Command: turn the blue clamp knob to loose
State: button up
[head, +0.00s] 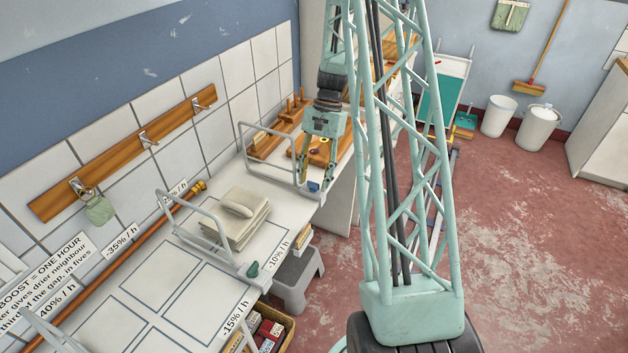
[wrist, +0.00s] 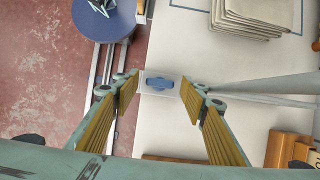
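The blue clamp knob (head: 313,186) sits on the front edge of the white table, at the foot of a pale wire frame. In the wrist view the blue clamp knob (wrist: 158,84) is an elongated grip on a light plate, its long side running across the picture. My gripper (head: 315,183) points down at it. In the wrist view my gripper (wrist: 159,88) is open, with one yellow-padded finger on each side of the knob and a visible gap on both sides. I cannot tell how far down the fingertips reach beside it.
A pale wire frame (head: 265,152) rises by the knob. A folded cloth stack (head: 236,218) lies nearby on the table. A green knob (head: 252,269) sits farther along the front edge. Wooden boards (head: 325,150) lie beyond my gripper. A grey step stool (head: 298,277) stands on the floor below.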

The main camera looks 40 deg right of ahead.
jog(key=v, duration=1.1)
jog(key=shift+r, duration=0.3)
jog(key=shift+d, duration=0.15)
dwell(0.4)
